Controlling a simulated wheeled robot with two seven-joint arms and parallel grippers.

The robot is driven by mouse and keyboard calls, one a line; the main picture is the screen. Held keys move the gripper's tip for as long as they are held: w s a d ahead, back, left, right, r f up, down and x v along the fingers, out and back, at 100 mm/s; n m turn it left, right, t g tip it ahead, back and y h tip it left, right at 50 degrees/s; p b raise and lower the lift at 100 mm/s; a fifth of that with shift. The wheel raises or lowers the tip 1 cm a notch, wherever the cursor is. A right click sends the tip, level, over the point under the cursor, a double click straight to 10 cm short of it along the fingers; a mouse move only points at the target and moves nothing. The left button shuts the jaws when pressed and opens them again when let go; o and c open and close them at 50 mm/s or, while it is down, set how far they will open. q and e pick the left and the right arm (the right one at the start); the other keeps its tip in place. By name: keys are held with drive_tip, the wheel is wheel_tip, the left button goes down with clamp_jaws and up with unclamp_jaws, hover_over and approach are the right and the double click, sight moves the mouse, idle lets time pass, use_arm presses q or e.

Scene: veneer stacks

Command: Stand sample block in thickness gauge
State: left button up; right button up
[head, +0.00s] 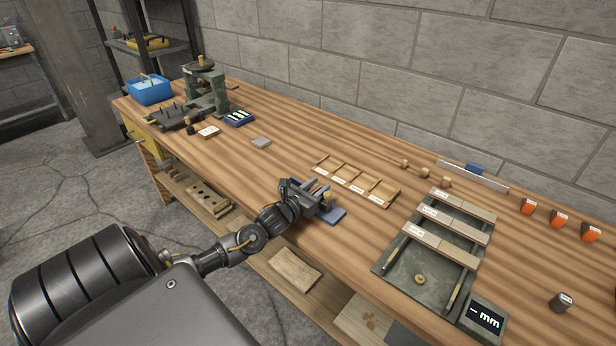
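The unit with the dark "-- mm" display (485,318) looks like the thickness gauge; it joins a grey-green tray (400,270) crossed by labelled pale wooden strips (440,245). A small round brass-coloured piece (420,279) lies on the tray floor. My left gripper (326,203) is over the front middle of the bench, at a blue pad (334,215). A small tan piece (327,196) shows at its fingertips; I cannot tell whether it is gripped. I cannot tell which thing is the sample block. My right gripper is not in view.
A wooden divided tray (382,197) lies behind my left gripper. A small grey block (261,143) lies alone to the left. A press (205,90) and blue bin (149,90) stand far left. Orange pieces (559,218) and a dark cylinder (561,302) stand right.

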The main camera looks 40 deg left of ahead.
use_arm(q)
drive_tip(key=s+b, duration=0.1)
drive_tip(key=s, duration=0.9)
drive_tip(key=shift+s+d+f+b, duration=0.1)
drive_tip(key=shift+s+f+b, duration=0.05)
drive_tip(key=shift+s+b, duration=0.25)
drive_tip(key=shift+s, duration=0.5)
